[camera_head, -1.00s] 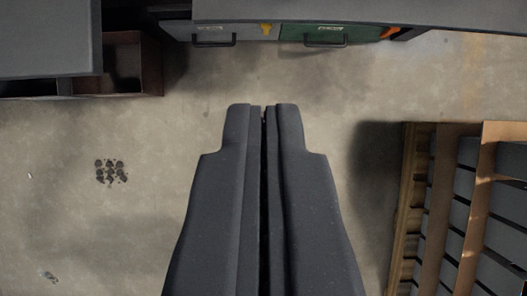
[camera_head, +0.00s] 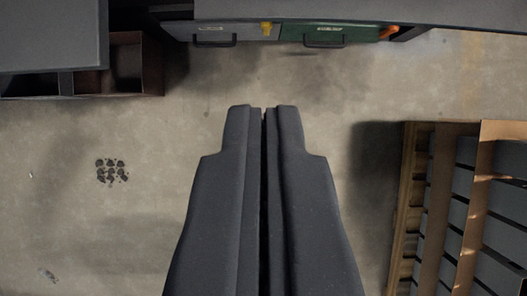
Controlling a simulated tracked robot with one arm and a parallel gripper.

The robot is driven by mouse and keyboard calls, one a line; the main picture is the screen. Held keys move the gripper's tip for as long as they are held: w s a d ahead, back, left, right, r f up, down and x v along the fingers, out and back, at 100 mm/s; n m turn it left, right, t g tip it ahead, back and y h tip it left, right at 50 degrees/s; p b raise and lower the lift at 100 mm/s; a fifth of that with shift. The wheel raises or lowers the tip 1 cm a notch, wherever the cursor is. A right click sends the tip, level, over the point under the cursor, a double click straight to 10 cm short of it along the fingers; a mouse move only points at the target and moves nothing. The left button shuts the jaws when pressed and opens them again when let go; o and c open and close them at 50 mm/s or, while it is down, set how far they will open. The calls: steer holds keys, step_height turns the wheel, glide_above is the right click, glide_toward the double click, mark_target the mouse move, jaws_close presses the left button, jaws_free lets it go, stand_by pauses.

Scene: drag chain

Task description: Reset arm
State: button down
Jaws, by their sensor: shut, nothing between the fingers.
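My gripper (camera_head: 263,112) points up the picture from the bottom edge. Its two dark grey fingers lie side by side, shut, with only a thin dark line between them and nothing held. It is above the bare concrete floor (camera_head: 330,85), apart from everything around it. No drag chain can be made out in this view.
A dark bench (camera_head: 370,10) crosses the top, with a grey drawer (camera_head: 222,33) and a green drawer (camera_head: 335,36) under it. A dark cabinet (camera_head: 45,40) and brown box (camera_head: 135,65) are at upper left. A loaded wooden pallet (camera_head: 408,200) stands at right.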

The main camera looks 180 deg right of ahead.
step_height(320, 180, up, 42)
steer(key=s+t+b, duration=0.2)
steer(key=t, duration=0.7)
steer(key=shift+s+f, duration=0.2)
steer(key=shift+s, duration=0.15)
steer(key=shift+a, duration=0.1)
